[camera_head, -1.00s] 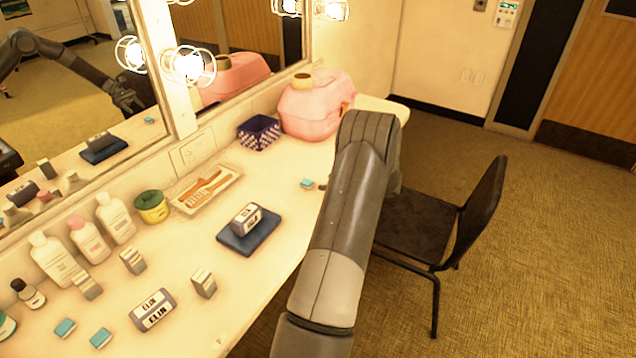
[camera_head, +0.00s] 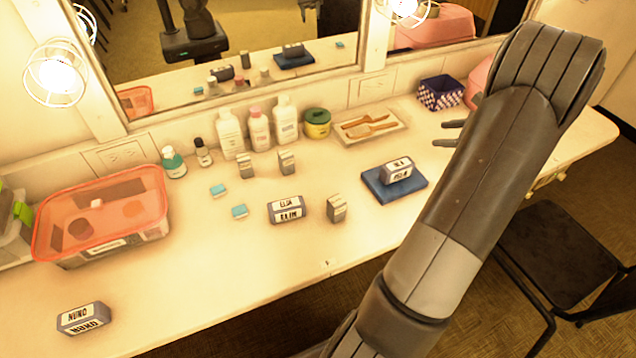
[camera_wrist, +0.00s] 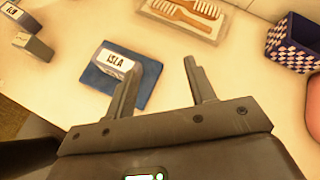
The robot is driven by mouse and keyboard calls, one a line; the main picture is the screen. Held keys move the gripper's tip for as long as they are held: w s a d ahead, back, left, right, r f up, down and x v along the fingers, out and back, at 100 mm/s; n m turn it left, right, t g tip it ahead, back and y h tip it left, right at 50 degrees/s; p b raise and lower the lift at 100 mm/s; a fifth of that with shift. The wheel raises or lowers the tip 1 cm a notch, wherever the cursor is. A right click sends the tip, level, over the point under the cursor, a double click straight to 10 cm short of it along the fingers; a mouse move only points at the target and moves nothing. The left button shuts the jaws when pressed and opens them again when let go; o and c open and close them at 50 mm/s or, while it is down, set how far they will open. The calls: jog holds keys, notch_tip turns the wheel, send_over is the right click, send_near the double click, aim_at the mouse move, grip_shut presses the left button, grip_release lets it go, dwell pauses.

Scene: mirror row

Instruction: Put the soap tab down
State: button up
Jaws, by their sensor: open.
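My gripper (camera_head: 445,133) is open above the counter at the right, its fingers showing left of my arm. Two small blue soap tabs, one behind (camera_head: 218,190) and one in front (camera_head: 239,211), lie flat on the counter left of centre. A reflection of a further blue tab (camera_head: 339,44) shows in the mirror; the tab itself is hidden in both present views. A blue mat (camera_head: 415,183) with a labelled grey block (camera_head: 397,170) lies beside the gripper; the wrist view shows its label as ISLA.
A tray with brushes (camera_head: 345,137), a checkered basket (camera_head: 440,93) and a pink case (camera_head: 478,80) stand along the mirror. Bottles, a green-lidded jar (camera_head: 317,123), grey blocks and a red-lidded box (camera_head: 100,215) stand further left. The left front counter is mostly clear.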

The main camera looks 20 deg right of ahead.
jog(key=w+a+r+n+g, duration=0.1)
jog(key=a+r+n+g, duration=0.4)
jog(key=a, duration=1)
jog(key=a+r+n+g, duration=0.1)
jog(key=a+r+n, duration=0.7)
jog(key=a, duration=0.7)
jog(key=s+a+r+n+t+h, duration=0.1)
jog(key=s+a+n+h, duration=0.3)
jog(key=s+a+n, duration=1)
jog(key=shift+s+a+r+n, duration=0.4)
jog(key=shift+s+a+r, duration=0.1)
jog(key=shift+a+r, duration=0.5)
jog(key=shift+a+f, duration=0.1)
jog(key=o, duration=0.3)
